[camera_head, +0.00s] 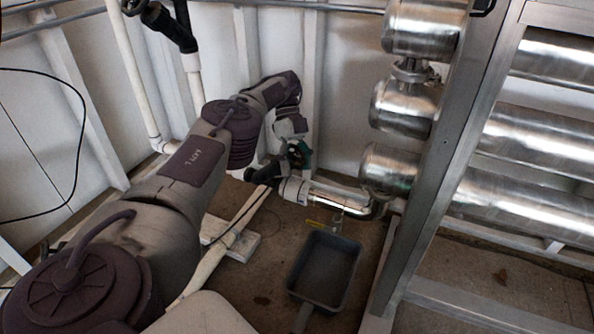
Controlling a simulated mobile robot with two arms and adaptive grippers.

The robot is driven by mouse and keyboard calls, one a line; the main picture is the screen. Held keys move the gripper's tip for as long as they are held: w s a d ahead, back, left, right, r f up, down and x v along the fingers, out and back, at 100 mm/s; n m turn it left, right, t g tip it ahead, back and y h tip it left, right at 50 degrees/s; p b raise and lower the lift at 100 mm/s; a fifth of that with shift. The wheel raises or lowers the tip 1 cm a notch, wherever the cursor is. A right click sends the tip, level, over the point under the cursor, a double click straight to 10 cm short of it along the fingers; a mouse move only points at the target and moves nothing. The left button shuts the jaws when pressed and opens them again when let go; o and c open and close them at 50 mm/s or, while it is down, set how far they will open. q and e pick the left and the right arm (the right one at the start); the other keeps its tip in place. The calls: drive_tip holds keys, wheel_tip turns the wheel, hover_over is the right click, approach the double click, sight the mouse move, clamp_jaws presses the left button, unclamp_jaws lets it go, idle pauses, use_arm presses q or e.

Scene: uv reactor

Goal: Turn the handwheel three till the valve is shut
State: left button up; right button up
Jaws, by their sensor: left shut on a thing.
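My left arm reaches from the lower left to the pipework near the back wall. My left gripper (286,152) is at its far end, shut on a small green and dark handwheel (300,153) at the valve. The arm and gripper cover much of the wheel, so its full rim, any number on it and the valve's position cannot be read. A pale pipe fitting (294,190) and a shiny metal pipe (335,197) lie just below. My right gripper is not in view.
Shiny steel reactor cylinders (405,108) and a metal frame (440,160) stand close on the right. White pipes (130,75) rise along the left wall.

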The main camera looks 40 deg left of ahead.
use_arm(q)
drive_tip(key=shift+w+d+r, duration=0.15)
drive_tip(key=shift+w+r, duration=0.05)
idle(0.3)
drive_tip(key=o, duration=0.9)
drive_tip(key=shift+f, duration=0.1)
wheel_tip(320, 180, up, 10)
drive_tip(key=shift+r, duration=0.1)
drive_tip(key=shift+o, duration=0.2)
